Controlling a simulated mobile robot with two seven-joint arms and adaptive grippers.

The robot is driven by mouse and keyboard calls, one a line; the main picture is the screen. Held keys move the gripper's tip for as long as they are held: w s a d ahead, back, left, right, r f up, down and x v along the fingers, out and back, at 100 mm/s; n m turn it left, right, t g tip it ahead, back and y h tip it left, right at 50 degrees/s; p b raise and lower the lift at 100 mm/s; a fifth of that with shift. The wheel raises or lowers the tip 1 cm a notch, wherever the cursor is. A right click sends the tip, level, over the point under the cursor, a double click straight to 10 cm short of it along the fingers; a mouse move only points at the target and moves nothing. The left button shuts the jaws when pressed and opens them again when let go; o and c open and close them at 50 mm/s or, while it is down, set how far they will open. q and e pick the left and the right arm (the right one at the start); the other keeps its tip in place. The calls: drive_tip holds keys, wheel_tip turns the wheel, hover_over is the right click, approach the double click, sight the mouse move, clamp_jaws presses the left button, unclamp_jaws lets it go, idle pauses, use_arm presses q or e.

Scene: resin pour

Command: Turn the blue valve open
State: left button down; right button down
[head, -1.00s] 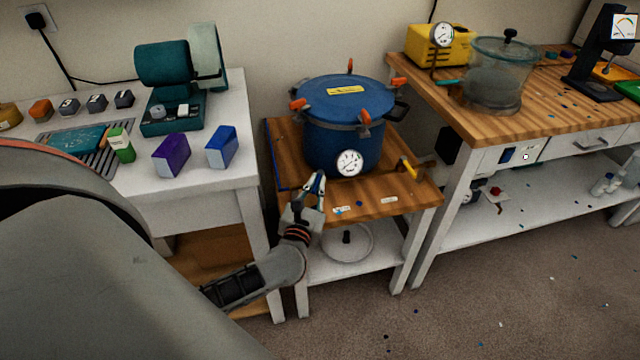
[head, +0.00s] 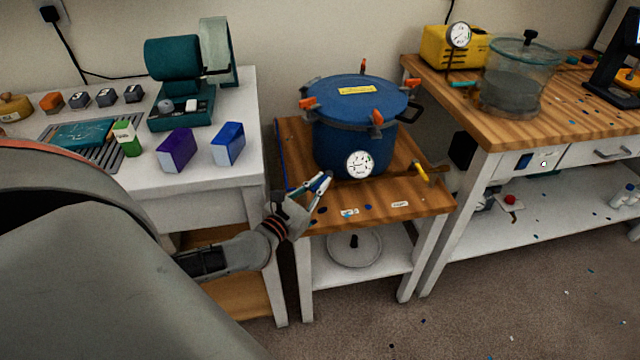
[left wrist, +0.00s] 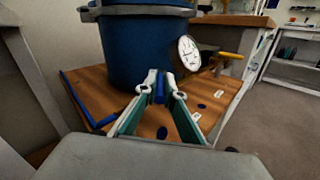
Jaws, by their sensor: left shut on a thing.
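My left gripper (head: 321,187) is in front of the blue pressure pot (head: 345,140), at the front left of the small wooden-topped table (head: 375,205). Its fingers point up and to the right. In the left wrist view the fingertips (left wrist: 159,86) are closed on a narrow blue piece, which looks like the blue valve's handle (left wrist: 159,92). The fingers hide most of it, so I cannot tell how far the valve is turned. My right gripper is not in view.
A round dial gauge (head: 359,164) is on the pot's front, close to the fingers. A yellow handle (head: 420,171) sticks out at the table's right. A blue bar (left wrist: 77,100) runs along the left edge. The white bench (head: 200,195) stands close on the left.

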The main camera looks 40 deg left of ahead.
use_arm(q)
drive_tip(key=c, duration=2.2)
unclamp_jaws()
drive_tip(key=shift+o, duration=0.2)
drive_tip(key=s, duration=1.2)
drive_tip(key=shift+d, duration=0.45)
drive_tip(key=shift+c, duration=0.3)
